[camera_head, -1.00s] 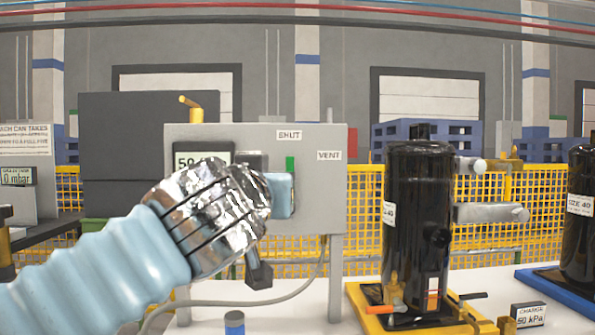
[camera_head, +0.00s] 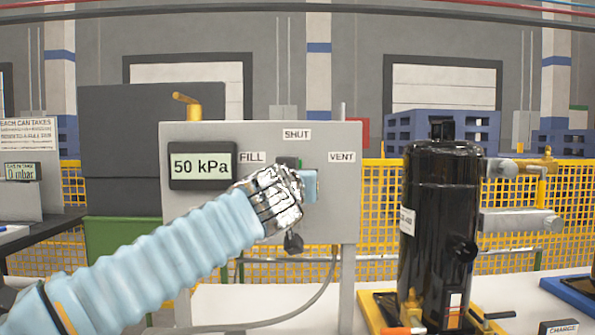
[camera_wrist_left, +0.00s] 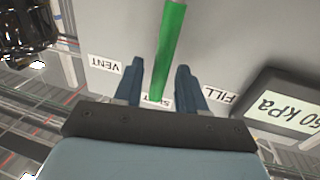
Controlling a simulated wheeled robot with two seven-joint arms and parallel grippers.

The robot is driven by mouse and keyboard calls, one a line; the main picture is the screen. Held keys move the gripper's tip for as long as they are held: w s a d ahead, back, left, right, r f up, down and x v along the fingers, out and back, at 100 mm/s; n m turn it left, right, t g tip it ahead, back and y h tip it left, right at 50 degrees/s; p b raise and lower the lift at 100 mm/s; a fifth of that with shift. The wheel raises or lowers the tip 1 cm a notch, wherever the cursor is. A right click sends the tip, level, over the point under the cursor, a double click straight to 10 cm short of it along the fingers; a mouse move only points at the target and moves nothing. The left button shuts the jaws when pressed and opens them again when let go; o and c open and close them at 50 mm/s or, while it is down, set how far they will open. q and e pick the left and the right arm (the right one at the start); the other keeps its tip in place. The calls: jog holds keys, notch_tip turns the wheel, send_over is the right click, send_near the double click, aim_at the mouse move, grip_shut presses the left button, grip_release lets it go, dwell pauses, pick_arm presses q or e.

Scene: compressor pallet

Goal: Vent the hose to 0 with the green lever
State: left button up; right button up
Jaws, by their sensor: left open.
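The green lever (camera_wrist_left: 170,50) is on the grey panel box (camera_head: 335,215) and points at the SHUT label (camera_head: 297,134). My left gripper (camera_wrist_left: 160,67) is open, with one finger on each side of the lever in the left wrist view; whether either touches it I cannot tell. In the head view the gripper (camera_head: 310,185) is at the panel front and hides most of the lever. The display (camera_head: 201,165) reads 50 kPa. The VENT label (camera_head: 342,157) is to the lever's right and the FILL label (camera_head: 252,157) to its left. My right gripper is not in view.
A grey hose (camera_head: 290,312) hangs below the panel. A black compressor (camera_head: 430,240) stands on a yellow base right of the panel. Yellow mesh fencing (camera_head: 385,230) runs behind. The space in front of the VENT label looks clear.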

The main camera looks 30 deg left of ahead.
pick_arm(q)
jog(key=shift+w+a, duration=0.25)
jog(key=shift+w, duration=0.45)
grip_shut()
